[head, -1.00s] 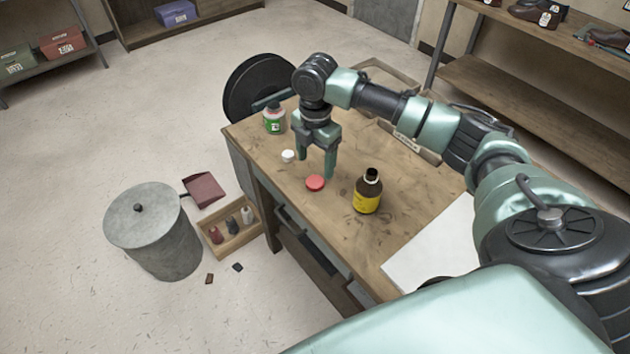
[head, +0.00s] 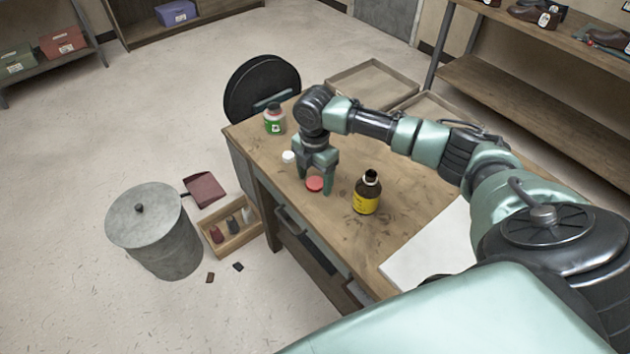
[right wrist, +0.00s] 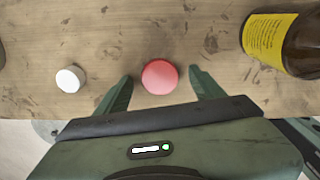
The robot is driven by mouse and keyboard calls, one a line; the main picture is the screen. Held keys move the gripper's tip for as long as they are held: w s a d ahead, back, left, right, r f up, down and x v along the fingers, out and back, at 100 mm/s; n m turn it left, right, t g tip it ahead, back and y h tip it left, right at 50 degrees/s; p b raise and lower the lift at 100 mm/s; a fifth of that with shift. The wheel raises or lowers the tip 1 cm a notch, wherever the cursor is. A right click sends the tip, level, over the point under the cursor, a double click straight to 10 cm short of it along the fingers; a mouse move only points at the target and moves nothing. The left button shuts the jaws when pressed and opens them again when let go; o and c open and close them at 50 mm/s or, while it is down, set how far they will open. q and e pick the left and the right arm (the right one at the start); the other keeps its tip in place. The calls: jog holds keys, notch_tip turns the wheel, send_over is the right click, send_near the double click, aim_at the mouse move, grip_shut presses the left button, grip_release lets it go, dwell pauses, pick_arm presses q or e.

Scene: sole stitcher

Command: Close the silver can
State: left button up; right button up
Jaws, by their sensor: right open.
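A small can (head: 274,122) with a green label and a dark top stands upright at the table's far left corner; its body looks pale or silvery. A red cap (head: 314,184) lies on the table, and a white cap (head: 288,157) lies between it and the can. My right gripper (head: 315,186) points down over the red cap, open, with one finger on each side. In the right wrist view the red cap (right wrist: 159,77) sits between the fingertips, with a gap on both sides, and the white cap (right wrist: 70,79) lies to the left. My left gripper is not in view.
A brown bottle (head: 368,192) with a yellow label and no visible cap stands right of the gripper. A white sheet (head: 430,248) covers the near table edge. Trays (head: 372,84) lie at the back. A lidded grey bin (head: 158,240) and wooden box (head: 230,236) stand on the floor.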

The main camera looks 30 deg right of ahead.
aim_at(315, 183)
jog(key=c, duration=1.4)
jog(key=shift+r, duration=0.1)
notch_tip(315, 183, up, 20)
jog(key=shift+f+b, duration=0.1)
jog(key=shift+b, duration=0.6)
